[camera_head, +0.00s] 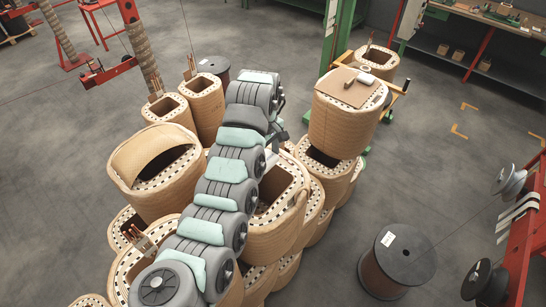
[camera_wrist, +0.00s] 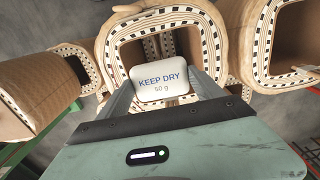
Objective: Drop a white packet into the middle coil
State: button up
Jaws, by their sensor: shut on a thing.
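My gripper and the packet are mostly hidden there.
A coil with a curved tan sheet (camera_head: 150,150) on top stands left of my arm. A coil topped by a brown board (camera_head: 348,88) and a white roll stands at right. Other coils crowd below. A dark spool (camera_head: 397,262) stands right; the floor between is clear.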

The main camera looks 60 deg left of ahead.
jog(key=shift+s+a+f, duration=0.15)
jog(key=shift+s+f, duration=0.05)
jog(key=shift+f, duration=0.25)
jog(key=shift+f+b, duration=0.8)
jog(key=shift+f, duration=2.25)
jog(key=o, duration=1.4)
jog(key=shift+r+b, duration=0.6)
jog(key=shift+r, duration=4.8)
jog(key=shift+w, duration=0.1)
